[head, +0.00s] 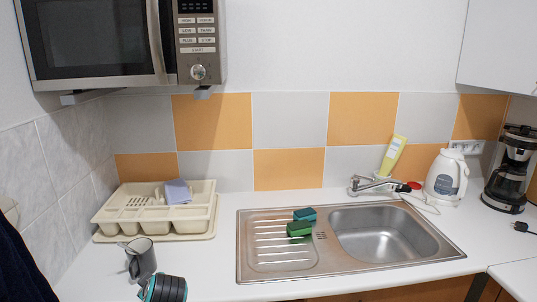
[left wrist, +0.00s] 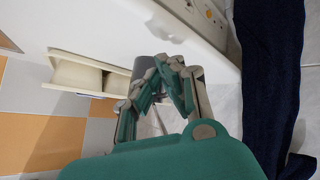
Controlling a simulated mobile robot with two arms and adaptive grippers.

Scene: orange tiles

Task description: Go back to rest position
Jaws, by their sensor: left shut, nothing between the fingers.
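My left gripper (left wrist: 172,62) shows large in the left wrist view, its teal and grey fingers drawn together with nothing between them. A grey mug (head: 141,259) stands on the white counter at the lower left of the head view. In the left wrist view the grey mug (left wrist: 149,68) is partly hidden behind the fingers. I cannot tell whether they touch it. In the head view a black and teal part of my left arm shows at the bottom edge beside the mug; the fingertips cannot be made out there. My right gripper is in neither view.
A cream dish rack (head: 112,217) holding a bluish sponge or cloth (head: 178,191) stands behind the mug. A steel sink (head: 258,278) with green sponges (head: 299,229) lies right. A microwave (head: 190,88) hangs above. A dark cloth (head: 18,265) hangs left. Counter between rack and sink is clear.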

